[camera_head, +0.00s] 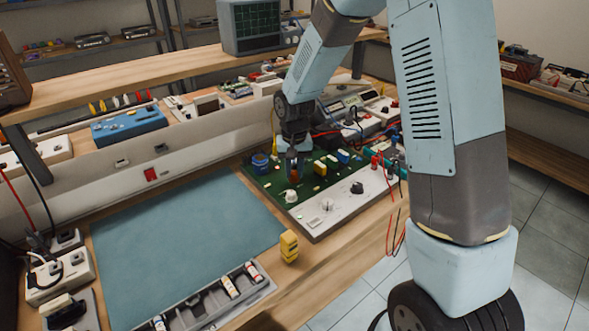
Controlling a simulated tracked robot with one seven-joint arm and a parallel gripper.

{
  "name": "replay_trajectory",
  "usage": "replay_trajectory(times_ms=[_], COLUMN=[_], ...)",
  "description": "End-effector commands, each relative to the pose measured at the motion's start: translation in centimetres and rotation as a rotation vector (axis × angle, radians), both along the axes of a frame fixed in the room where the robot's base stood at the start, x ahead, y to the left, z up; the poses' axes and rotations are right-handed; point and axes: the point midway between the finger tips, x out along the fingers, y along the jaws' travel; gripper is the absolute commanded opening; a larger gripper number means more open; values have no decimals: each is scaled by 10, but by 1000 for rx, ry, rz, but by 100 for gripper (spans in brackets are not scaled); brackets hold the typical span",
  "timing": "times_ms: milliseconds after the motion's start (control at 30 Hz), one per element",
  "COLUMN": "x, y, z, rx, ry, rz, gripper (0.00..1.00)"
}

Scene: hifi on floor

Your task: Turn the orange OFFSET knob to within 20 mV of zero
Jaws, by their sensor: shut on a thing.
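The green circuit board (263,183) lies on the bench, with a white front panel (335,210) along its near edge. My gripper (293,165) points down over the board, its fingers shut around a small orange knob (293,174). The fingers hide most of this knob, and its angle cannot be read. A white knob (290,196) stands just in front of it, and a black knob (357,187) sits on the panel. A meter (347,103) stands behind the board, partly behind my arm; its reading is too small to tell.
A blue-green mat (185,245) lies clear to the left. A yellow block (289,246) stands at its right corner, near a parts tray (215,300). Red and black leads (385,170) hang at the board's right end. A shelf with an oscilloscope (252,25) stands behind.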

Motion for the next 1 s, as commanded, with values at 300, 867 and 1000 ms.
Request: replay_trajectory(times_ms=[300, 867, 1000], x=[0, 0, 0], y=[0, -1, -1], z=[0, 0, 0], rx=[0, -1, -2], ry=[0, 0, 0], rz=[188, 454, 467], gripper=[0, 0, 0])
